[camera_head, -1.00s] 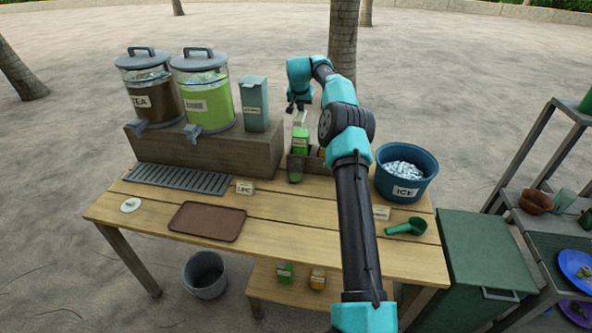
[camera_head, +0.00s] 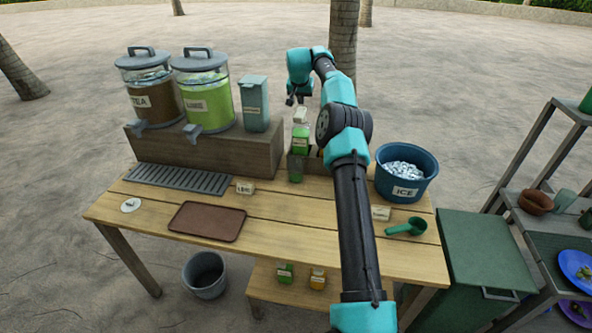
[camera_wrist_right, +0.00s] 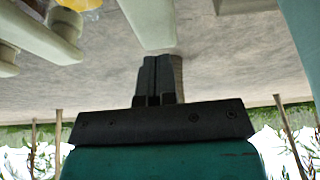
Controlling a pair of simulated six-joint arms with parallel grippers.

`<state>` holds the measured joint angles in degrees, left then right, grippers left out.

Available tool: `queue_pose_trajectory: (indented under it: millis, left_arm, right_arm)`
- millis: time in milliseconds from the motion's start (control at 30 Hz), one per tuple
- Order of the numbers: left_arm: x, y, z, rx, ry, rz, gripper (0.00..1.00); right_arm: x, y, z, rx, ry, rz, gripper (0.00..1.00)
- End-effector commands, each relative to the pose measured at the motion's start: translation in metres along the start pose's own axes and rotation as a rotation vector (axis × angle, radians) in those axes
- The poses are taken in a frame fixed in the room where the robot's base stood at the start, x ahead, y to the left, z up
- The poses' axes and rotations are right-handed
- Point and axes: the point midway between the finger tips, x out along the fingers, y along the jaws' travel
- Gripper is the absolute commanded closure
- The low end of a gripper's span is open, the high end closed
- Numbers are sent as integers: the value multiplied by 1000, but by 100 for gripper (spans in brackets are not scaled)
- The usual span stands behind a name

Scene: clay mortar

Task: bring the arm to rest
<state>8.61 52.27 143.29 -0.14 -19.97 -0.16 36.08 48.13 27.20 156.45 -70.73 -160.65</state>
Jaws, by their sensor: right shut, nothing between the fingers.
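My right arm reaches across the wooden table (camera_head: 280,215) from the front. My left gripper is not in view.
Tea (camera_head: 150,100) and green drink dispensers (camera_head: 207,105) stand on a wooden riser at the back left. An ice bucket (camera_head: 421,171) and green scoop (camera_head: 408,227) are right of my arm. A brown tray (camera_head: 207,221) lies at the front left. A shelf (camera_head: 520,205) stands at far right.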

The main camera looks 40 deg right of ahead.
Motion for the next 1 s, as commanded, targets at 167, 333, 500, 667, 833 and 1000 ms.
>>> queue_pose_trajectory:
  millis: [167, 333, 500, 667, 833, 1000]
  left_arm:
    - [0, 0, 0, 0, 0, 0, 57]
    - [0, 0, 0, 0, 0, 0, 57]
    - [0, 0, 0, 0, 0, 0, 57]
    - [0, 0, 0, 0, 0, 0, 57]
    - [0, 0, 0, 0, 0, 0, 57]
    - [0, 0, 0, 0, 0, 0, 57]
  right_arm:
    - [0, 0, 0, 0, 0, 0, 100]
    - [0, 0, 0, 0, 0, 0, 100]
    - [-1, 1, 0, 8, 4, 6, 100]
    - [-3, 8, 0, 65, 36, 61, 100]
    - [-11, 27, 0, 197, 135, 173, 100]
    - [-25, 48, -2, 338, 292, 265, 100]
